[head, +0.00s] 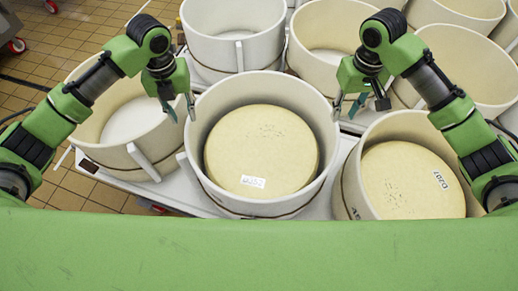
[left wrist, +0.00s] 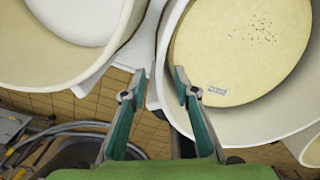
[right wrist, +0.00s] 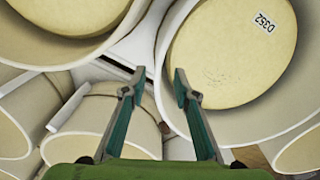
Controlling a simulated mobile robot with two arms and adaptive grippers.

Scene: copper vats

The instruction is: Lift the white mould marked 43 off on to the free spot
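No number 43 is readable on any mould. The centre white mould (head: 196,165) is round and upright, with a pale cheese (head: 262,150) inside labelled D352. My left gripper (head: 180,106) is open at its left rim, and my right gripper (head: 347,106) is open at its right rim. The mould's rim shows near the left fingertips in the left wrist view (left wrist: 170,108) and near the right fingertips in the right wrist view (right wrist: 166,110). I cannot tell whether any finger touches it. The free spot cannot be made out for certain.
An empty white mould (head: 95,150) stands close on the left. Another mould (head: 350,190) with a cheese (head: 410,182) stands close on the right. Several empty moulds stand behind. A little bare white trolley top (head: 206,207) shows between them. Tiled floor (head: 85,192) lies at left.

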